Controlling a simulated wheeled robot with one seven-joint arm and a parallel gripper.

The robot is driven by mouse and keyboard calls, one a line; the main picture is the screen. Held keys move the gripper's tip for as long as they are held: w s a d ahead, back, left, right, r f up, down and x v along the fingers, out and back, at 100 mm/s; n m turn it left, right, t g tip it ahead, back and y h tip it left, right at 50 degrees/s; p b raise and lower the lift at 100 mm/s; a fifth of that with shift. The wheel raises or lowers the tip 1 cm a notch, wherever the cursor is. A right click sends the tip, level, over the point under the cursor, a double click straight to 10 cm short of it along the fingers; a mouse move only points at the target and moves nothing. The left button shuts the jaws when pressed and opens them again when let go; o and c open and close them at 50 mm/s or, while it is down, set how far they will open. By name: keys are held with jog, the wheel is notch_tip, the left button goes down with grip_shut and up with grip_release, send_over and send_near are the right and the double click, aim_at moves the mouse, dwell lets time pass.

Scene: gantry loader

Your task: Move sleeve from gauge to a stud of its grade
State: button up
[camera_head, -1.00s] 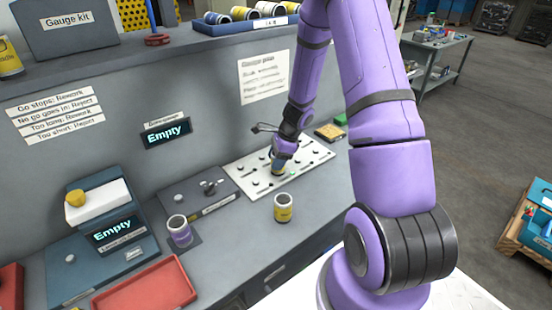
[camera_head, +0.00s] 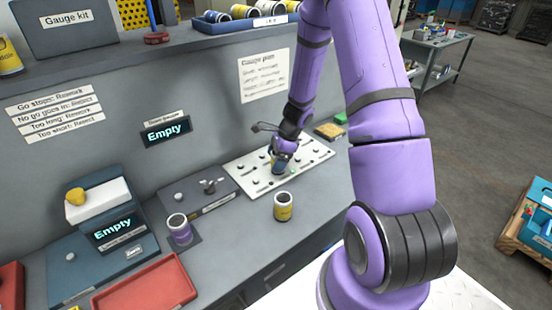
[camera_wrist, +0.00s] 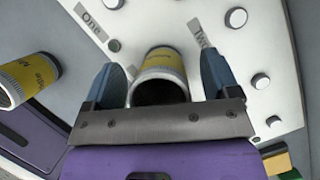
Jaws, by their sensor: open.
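A yellow-banded grey sleeve (camera_wrist: 163,62) stands on the white stud board (camera_wrist: 262,30), between the spread fingers of my gripper (camera_wrist: 160,75). A gap shows on each side of it, and its open end faces the wrist camera. Labels "One" and "Two" show beside it. In the head view my gripper (camera_head: 284,157) is low over the board (camera_head: 312,157) and mostly hides this sleeve. A second yellow-banded sleeve (camera_head: 284,207) stands on the bench in front of the board; it also shows at the left in the wrist view (camera_wrist: 27,80). A purple-banded sleeve (camera_head: 179,229) stands on a dark pad.
Two displays (camera_head: 166,132) and (camera_head: 116,234) read "Empty". A grey fixture (camera_head: 198,192) sits left of the board. A red tray (camera_head: 150,287) lies at the front left. Green and yellow blocks (camera_head: 329,130) lie behind the board. Bench front at centre is clear.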

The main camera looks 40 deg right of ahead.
jog(key=v, duration=1)
jog(key=shift+r, duration=0.35)
jog(key=shift+s+d, duration=0.1)
jog(key=shift+d, duration=0.05)
jog(key=s+a+r+n+h, duration=0.1)
jog(key=s+a+r+n, duration=0.4)
jog(key=r, duration=0.5)
jog(key=s+a+r+n, duration=0.3)
jog(key=a+r+n, duration=0.4)
jog(key=r, duration=0.3)
jog(key=s+a+r+n+t+h, duration=0.1)
jog(key=s+r+n, duration=0.3)
jog(key=s, duration=0.4)
jog(key=s+a+r+n+t+h, duration=0.2)
jog(key=s+a+r+n, duration=0.1)
jog(key=s+n, duration=0.4)
jog(key=shift+s+a+r, duration=0.15)
jog(key=shift+s+r, duration=0.6)
jog(key=shift+s, duration=0.25)
